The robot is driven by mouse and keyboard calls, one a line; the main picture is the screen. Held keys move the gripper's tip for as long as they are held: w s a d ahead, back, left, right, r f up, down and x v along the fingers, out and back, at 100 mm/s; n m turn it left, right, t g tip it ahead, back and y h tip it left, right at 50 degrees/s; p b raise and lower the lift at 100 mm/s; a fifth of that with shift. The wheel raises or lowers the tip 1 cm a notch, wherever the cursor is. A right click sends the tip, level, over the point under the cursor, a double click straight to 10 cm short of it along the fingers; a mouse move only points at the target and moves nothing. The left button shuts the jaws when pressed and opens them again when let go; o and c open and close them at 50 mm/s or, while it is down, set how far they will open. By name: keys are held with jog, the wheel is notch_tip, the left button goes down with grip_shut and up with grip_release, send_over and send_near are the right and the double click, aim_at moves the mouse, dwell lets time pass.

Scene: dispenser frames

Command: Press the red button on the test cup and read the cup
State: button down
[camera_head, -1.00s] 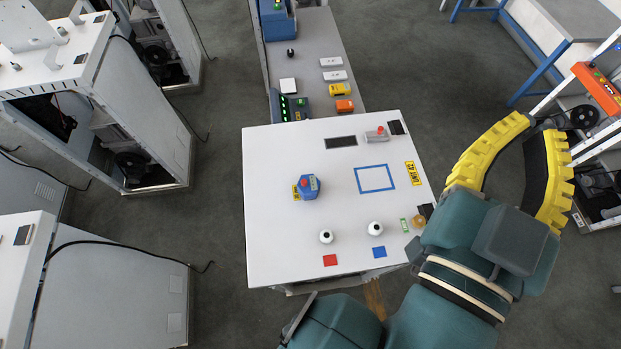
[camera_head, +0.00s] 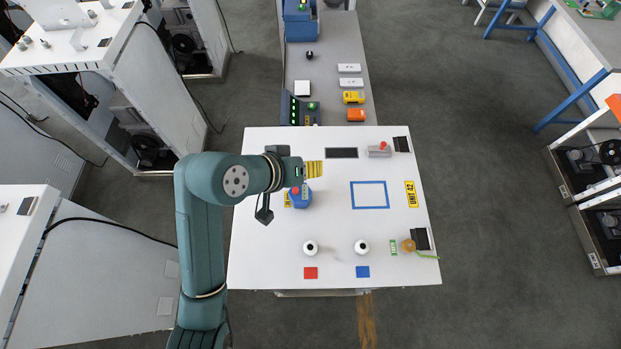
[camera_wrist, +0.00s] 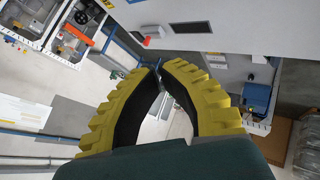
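The blue hexagonal cup (camera_head: 299,200) stands on the left part of the white table, with a red button (camera_head: 295,190) on top and a small pale panel beside it. My gripper (camera_head: 322,169) is just behind the cup in the head view, its yellow fingers pointing right. Its height above the table is hard to judge. In the wrist view the fingertips (camera_wrist: 160,66) meet or nearly meet with nothing between them. The cup is not recognisable in the wrist view. My wrist overlaps the table's left edge in the head view.
A grey box with a red knob (camera_head: 379,151) stands at the table's back right. A blue square outline (camera_head: 369,194) marks bare table. Two white round items (camera_head: 311,247) stand near the front, and an orange item (camera_head: 408,245) is at right. A grey bench (camera_head: 338,60) adjoins behind.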

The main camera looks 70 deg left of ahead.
jog(key=s, duration=0.1)
jog(key=s+a, duration=0.1)
jog(key=s+a+n, duration=0.1)
jog(key=shift+a+f+y, duration=0.1)
jog(key=shift+f+y, duration=0.15)
jog(key=shift+y, duration=0.15)
jog(key=shift+w, duration=0.1)
jog(key=b, duration=0.7)
send_over(298, 190)
notch_tip(298, 190, down, 7)
jog(key=shift+w+a, duration=0.1)
jog(key=shift+a, duration=0.05)
jog(key=shift+f, duration=0.9)
jog(key=shift+f, duration=0.1)
jog(key=shift+f, duration=0.35)
